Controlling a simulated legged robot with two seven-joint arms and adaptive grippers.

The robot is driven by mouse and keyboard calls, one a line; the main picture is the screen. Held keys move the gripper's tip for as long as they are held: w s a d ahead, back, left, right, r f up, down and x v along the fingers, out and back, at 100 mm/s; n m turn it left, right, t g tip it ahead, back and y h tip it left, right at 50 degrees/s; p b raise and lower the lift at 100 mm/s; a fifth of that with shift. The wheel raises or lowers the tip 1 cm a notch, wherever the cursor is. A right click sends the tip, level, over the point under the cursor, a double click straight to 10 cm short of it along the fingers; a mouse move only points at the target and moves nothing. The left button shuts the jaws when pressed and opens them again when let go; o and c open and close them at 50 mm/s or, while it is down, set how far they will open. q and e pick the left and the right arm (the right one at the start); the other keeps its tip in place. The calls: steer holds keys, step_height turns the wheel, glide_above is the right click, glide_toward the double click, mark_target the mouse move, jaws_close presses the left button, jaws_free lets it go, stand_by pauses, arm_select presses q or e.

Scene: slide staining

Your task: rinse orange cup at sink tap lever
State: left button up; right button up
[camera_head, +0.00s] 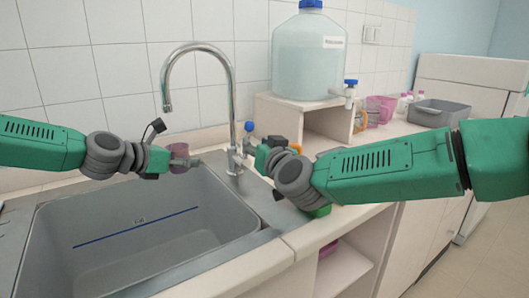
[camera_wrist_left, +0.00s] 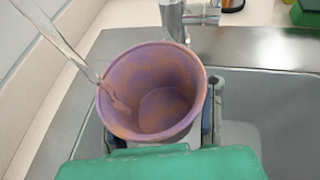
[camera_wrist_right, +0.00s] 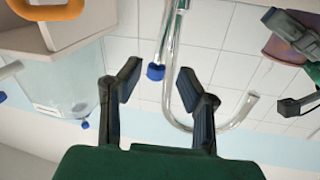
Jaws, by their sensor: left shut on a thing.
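The orange cup (camera_wrist_left: 150,62), stained purple inside, is upright and tilted slightly in my left gripper (camera_wrist_left: 160,125). In the head view the cup (camera_head: 179,157) is above the sink's back edge, below and slightly right of the spout outlet. My left gripper (camera_head: 172,164) is shut on it. The chrome tap (camera_head: 233,95) has a blue-tipped lever (camera_head: 249,127). In the right wrist view the blue tip (camera_wrist_right: 155,72) shows between the open fingers of my right gripper (camera_wrist_right: 157,82), apparently beyond them. No water shows from the spout in the head view.
The grey sink basin (camera_head: 140,235) is empty. A large water jug (camera_head: 308,55) stands on a shelf (camera_head: 300,108) behind my right arm. Pink containers (camera_head: 381,108) and a grey tray (camera_head: 440,112) are further right. A green object (camera_head: 319,211) lies under my right forearm.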

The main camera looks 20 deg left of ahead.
steer(key=shift+v, duration=2.55)
steer(key=shift+f, duration=0.1)
steer(key=shift+c, duration=0.4)
steer(key=c, duration=0.7)
steer(key=m, duration=0.2)
steer(key=d+m, duration=0.1)
steer(key=shift+w+d+m, duration=0.15)
steer(key=shift+w+m, duration=0.15)
steer(key=shift+m, duration=0.1)
jaws_close()
steer(key=w+d+r+m, duration=0.2)
steer(key=d+m, duration=0.3)
steer(key=m, duration=0.9)
steer(key=w+a, duration=0.6)
steer(key=a, duration=0.3)
steer(key=shift+w+a, duration=0.25)
steer(key=shift+a, duration=0.15)
